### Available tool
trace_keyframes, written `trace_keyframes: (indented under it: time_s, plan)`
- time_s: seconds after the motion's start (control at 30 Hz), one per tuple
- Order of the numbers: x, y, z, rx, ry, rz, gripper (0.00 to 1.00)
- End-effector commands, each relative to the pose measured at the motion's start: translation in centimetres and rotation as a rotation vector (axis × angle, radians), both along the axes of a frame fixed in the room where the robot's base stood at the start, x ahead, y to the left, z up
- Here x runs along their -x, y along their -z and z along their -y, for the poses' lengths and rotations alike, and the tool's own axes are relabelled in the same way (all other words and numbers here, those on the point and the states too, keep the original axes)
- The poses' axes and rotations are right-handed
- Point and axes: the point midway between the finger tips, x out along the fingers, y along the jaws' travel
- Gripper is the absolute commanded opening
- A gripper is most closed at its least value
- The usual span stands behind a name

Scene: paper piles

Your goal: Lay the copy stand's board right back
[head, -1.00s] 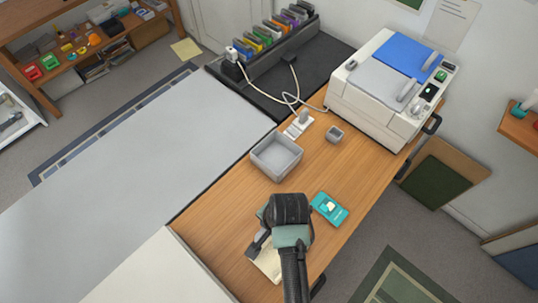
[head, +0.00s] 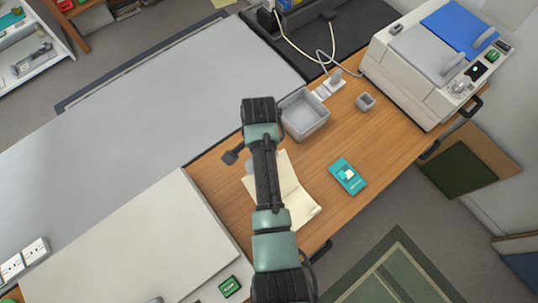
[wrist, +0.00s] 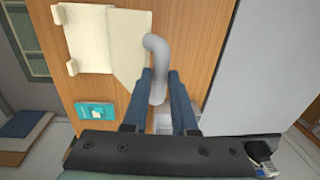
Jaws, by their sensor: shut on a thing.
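In the wrist view, the two dark fingers of my gripper (wrist: 161,82) are shut on a grey bent handle (wrist: 156,52). I take the cream board (wrist: 128,38) beside it to be the copy stand's board; how the handle joins it is unclear. A second cream part (wrist: 88,40) with small end tabs adjoins it. In the head view, the cream piece (head: 292,190) lies low over the wooden desk, partly under my arm. The fingertips are hidden there, and the board's exact tilt cannot be told.
A grey tray (head: 303,133) stands just beyond my gripper, with a small grey cup (head: 366,101) to its right. A teal object (head: 348,175) lies right of the board. The white machine (head: 405,85) is at the back right. Bare desk (head: 385,145) lies between.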

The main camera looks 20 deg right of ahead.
Motion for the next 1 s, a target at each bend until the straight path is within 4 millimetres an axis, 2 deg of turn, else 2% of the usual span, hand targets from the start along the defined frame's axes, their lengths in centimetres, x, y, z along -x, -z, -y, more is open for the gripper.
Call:
trace_keyframes:
  time_s: [0.1, 0.3, 0.9, 0.93, 1.0]
  plan:
    - [-1.5, 1.1, -0.5, -0.001, -0.002, 0.006, 0.00]
    - [-2.8, 1.9, -1.0, -0.002, -0.002, 0.006, 0.00]
    - [-3.3, 2.2, -1.2, -0.001, -0.001, 0.006, 0.00]
    - [-3.3, 2.2, -1.2, -0.001, -0.001, 0.006, 0.29]
    - [-3.3, 2.2, -1.2, -0.001, -0.001, 0.005, 0.41]
